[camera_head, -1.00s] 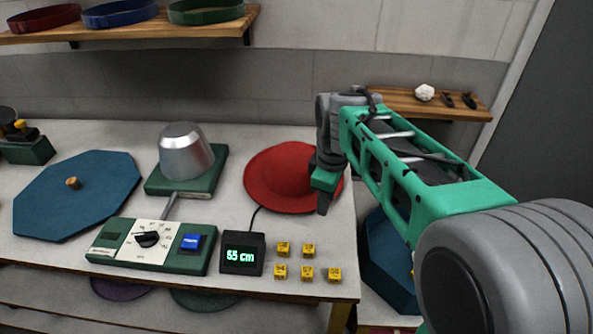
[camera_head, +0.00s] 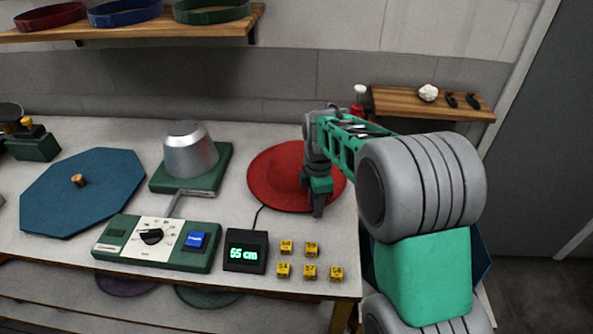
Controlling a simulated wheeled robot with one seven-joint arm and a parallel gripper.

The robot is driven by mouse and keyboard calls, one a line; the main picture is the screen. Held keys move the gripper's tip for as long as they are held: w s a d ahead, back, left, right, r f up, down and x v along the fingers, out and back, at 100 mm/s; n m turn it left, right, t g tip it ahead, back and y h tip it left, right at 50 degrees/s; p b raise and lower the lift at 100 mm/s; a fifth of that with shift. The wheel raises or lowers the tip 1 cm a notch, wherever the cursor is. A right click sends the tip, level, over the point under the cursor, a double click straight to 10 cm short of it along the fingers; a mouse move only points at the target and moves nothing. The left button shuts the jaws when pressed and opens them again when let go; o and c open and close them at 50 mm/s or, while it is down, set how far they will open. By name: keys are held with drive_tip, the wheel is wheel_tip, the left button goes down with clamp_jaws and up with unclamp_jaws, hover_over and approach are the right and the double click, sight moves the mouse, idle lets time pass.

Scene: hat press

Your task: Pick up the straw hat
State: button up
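A red wide-brimmed hat (camera_head: 270,180) lies brim down on the right part of the worktable. I cannot tell from its surface whether it is straw, and I see no straw-coloured hat. My gripper (camera_head: 313,203) points down over the right front part of the red brim and hides some of the hat. One dark finger shows clearly; the other is hard to make out, so the opening between them is unclear. I cannot tell whether the gripper touches the hat.
A metal hat block (camera_head: 189,152) stands on a green base behind a control box (camera_head: 152,243). A display (camera_head: 245,251) reads 55 cm, with several yellow tags (camera_head: 311,271) beside it. Purple (camera_head: 125,285) and green (camera_head: 208,297) round things show below.

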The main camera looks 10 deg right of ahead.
drive_tip(key=shift+c, duration=0.4)
clamp_jaws()
drive_tip(key=shift+r, duration=0.1)
wheel_tip(320, 180, up, 10)
drive_tip(key=shift+b, duration=0.3)
idle(2.2)
